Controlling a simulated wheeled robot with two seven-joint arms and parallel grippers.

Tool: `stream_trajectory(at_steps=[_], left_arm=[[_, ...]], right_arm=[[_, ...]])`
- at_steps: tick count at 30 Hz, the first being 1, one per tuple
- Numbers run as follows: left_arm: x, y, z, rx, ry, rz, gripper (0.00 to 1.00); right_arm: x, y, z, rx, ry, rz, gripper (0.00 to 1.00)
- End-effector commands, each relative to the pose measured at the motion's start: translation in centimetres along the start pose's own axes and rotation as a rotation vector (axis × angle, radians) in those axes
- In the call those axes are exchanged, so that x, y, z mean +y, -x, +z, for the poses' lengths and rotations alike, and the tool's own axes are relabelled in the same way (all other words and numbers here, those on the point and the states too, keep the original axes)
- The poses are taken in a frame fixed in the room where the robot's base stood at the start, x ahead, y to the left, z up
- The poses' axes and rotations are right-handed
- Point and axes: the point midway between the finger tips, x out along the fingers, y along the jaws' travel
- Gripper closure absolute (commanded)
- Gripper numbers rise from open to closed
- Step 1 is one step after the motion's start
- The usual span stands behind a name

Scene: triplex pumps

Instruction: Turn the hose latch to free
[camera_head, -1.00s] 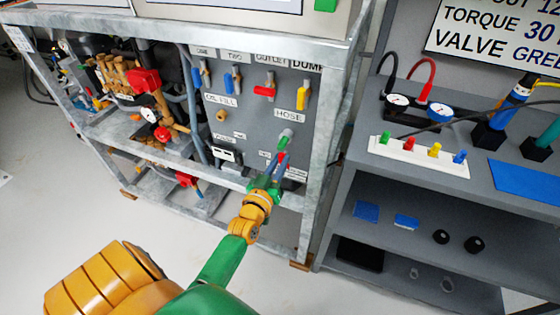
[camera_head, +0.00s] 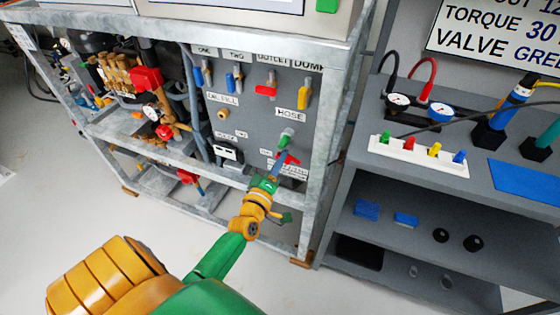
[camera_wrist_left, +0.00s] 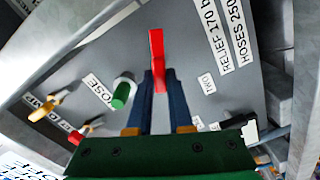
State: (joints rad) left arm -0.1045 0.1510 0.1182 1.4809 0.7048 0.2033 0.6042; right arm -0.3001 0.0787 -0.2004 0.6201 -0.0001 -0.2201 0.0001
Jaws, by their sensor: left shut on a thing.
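The red hose latch (camera_head: 292,160) is on the grey pump panel, below the HOSE label (camera_head: 291,115) and the green-tipped hose fitting (camera_head: 286,139). My left gripper (camera_head: 280,161) reaches up to it from below and is shut on the latch. In the left wrist view, the red latch (camera_wrist_left: 156,48) stands up between the two dark blue fingers (camera_wrist_left: 158,82), its lower part between their tips. The green fitting (camera_wrist_left: 122,92) is just left of the fingers there, apart from them. The latch's pivot is hidden. My right gripper is not in view.
The galvanised frame's post (camera_head: 325,150) stands right of the panel. Blue, red and yellow valve levers (camera_head: 267,86) are above. A grey shelf (camera_head: 400,235) with parts stands at right.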

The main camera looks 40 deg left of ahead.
Motion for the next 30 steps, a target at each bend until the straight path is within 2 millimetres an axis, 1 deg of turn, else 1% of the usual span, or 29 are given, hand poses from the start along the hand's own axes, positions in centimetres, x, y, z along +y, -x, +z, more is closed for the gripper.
stream_trajectory(at_steps=[6, 15, 21, 30], left_arm=[[-0.17, 0.01, 0.06, -0.001, 0.18, 0.0, 1.0], [-0.22, 0.01, 0.08, -0.001, 0.36, -0.001, 1.0], [-0.24, 0.01, 0.09, -0.001, 0.422, -0.001, 1.0], [-0.24, 0.02, 0.09, -0.001, 0.453, -0.001, 1.0]], right_arm=[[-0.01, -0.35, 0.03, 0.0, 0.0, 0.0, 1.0], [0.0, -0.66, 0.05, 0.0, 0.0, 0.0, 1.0], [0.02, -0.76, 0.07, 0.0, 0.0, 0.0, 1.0], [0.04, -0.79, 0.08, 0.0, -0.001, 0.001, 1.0]])
